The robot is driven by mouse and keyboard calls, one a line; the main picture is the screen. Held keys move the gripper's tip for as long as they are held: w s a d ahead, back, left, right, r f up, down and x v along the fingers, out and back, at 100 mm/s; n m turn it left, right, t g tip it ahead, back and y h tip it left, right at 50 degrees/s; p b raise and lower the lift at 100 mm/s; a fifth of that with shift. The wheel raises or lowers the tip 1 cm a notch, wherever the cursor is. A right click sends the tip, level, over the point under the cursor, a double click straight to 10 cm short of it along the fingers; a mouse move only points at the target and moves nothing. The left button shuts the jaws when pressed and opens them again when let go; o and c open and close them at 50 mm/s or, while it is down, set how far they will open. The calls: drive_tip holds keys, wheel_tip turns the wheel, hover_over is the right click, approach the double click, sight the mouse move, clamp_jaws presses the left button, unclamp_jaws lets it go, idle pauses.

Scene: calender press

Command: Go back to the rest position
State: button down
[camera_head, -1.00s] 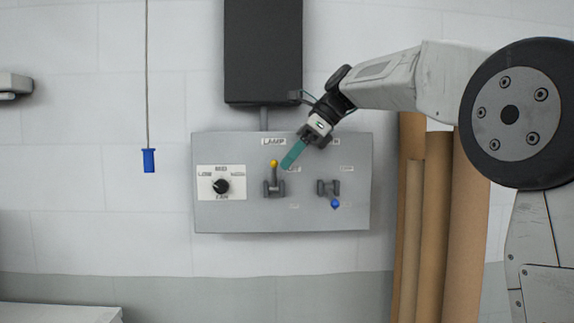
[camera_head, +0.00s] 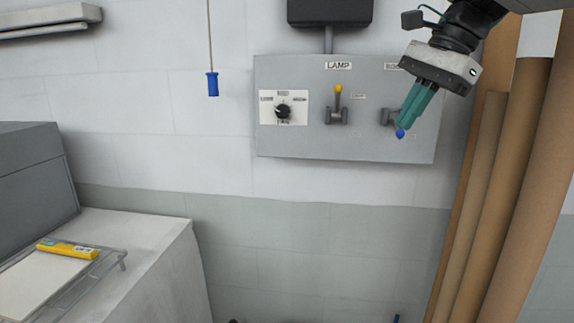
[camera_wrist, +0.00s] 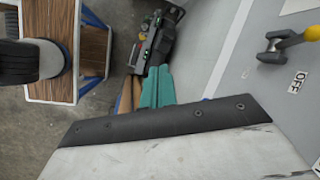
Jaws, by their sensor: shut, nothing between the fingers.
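My gripper (camera_head: 413,108) has teal fingers and is shut with nothing between them. In the head view it is at the upper right, in front of the right part of the grey control panel (camera_head: 300,146). Its fingers point down and to the left, and their tips overlap the blue-tipped lever (camera_head: 399,133) in the picture; I cannot tell whether they touch it. The yellow-tipped lamp lever (camera_head: 338,98) points up. In the wrist view my gripper's fingers (camera_wrist: 157,88) are side by side, and a yellow-tipped lever (camera_wrist: 290,42) beside an OFF label is at the upper right.
Tall brown rolls (camera_head: 490,200) stand to the right of the panel. A blue pull handle (camera_head: 212,84) hangs on a cord at left. A white table (camera_head: 165,260) at lower left bears a wire rack and a yellow device (camera_head: 68,249). A black dial (camera_head: 283,111) is on the panel.

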drive_tip(key=s+d+f+n+h, duration=0.2)
drive_tip(key=s+f+n, duration=0.4)
drive_tip(key=s+f, duration=0.5)
drive_tip(key=s+d+f+n+h, duration=0.2)
drive_tip(key=s+f+n, duration=0.4)
drive_tip(key=s+f, duration=0.5)
drive_tip(key=shift+s+d+f+n+h, duration=0.35)
drive_tip(key=shift+d+f, duration=0.25)
drive_tip(key=shift+d, duration=0.25)
